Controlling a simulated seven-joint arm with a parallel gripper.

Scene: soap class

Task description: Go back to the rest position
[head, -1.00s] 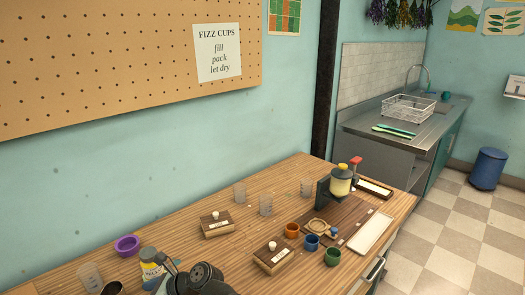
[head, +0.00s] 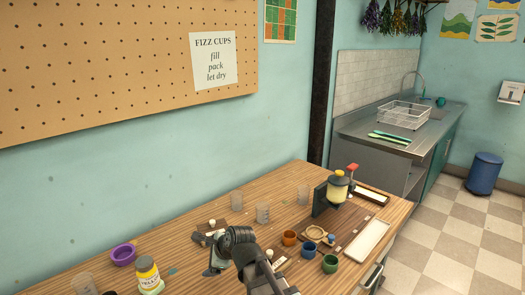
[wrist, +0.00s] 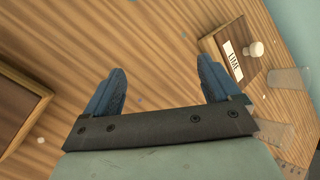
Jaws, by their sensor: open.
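My gripper (wrist: 162,66) is open and empty in the wrist view, its two blue fingers spread above the bare wooden table (wrist: 150,30). In the head view my gripper (head: 212,264) is left of my arm's dark joint, over the table's front middle. A wooden block with a white knob and a label reading LIME (wrist: 232,62) lies to the right of the fingers, apart from them. My arm partly hides the wooden blocks in the head view.
A purple bowl (head: 123,254), a yellow-labelled jar (head: 149,275) and a clear cup (head: 84,284) stand at left. Orange (head: 289,238), blue (head: 308,250) and green (head: 330,263) cups stand right of my arm, near a press (head: 336,190) and white tray (head: 366,240).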

